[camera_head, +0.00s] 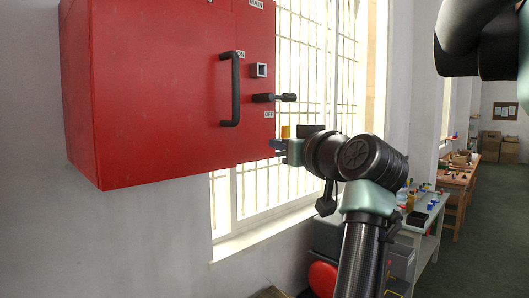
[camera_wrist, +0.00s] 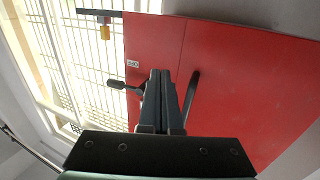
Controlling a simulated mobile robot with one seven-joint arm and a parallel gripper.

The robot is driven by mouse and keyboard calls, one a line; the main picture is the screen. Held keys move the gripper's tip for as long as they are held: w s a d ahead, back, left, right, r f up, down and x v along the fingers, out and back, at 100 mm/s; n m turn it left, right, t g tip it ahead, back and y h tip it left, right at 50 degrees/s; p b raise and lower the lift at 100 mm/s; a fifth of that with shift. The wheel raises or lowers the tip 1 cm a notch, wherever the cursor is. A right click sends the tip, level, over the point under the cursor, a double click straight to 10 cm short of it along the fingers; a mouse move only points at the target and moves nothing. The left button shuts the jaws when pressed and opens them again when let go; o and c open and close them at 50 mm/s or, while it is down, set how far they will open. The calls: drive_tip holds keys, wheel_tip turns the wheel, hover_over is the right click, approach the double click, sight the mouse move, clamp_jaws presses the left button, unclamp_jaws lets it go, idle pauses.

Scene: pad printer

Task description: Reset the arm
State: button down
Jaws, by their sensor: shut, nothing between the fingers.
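My gripper (camera_head: 277,146) is near the lower right corner of the red wall cabinet (camera_head: 160,90) in the head view. In the wrist view my gripper's fingers (camera_wrist: 160,74) are pressed together with nothing between them, and the red cabinet (camera_wrist: 235,90) fills the background. I cannot tell how far the fingers are from it. My dark arm rises from the bottom of the head view.
The cabinet has a black bar handle (camera_head: 235,88) and a black lever (camera_head: 276,97) between small labels. A barred window (camera_head: 305,60) is behind. Work tables (camera_head: 425,212) stand at right beside an open floor (camera_head: 485,230).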

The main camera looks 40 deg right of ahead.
drive_tip(key=s, duration=0.4)
drive_tip(key=w+a+r+n+t, duration=0.15)
drive_tip(key=a+t, duration=0.35)
drive_tip(key=a, duration=1.9)
drive_tip(key=s+a+r+n+t+y, duration=0.1)
drive_tip(key=s+a+r+t+y, duration=0.1)
drive_tip(key=s+a, duration=0.4)
drive_tip(key=s+a+r+t+y, duration=0.2)
drive_tip(key=s+a+t+y, duration=0.1)
drive_tip(key=s+a, duration=0.4)
drive_tip(key=a, duration=0.3)
drive_tip(key=shift+n+b, duration=0.35)
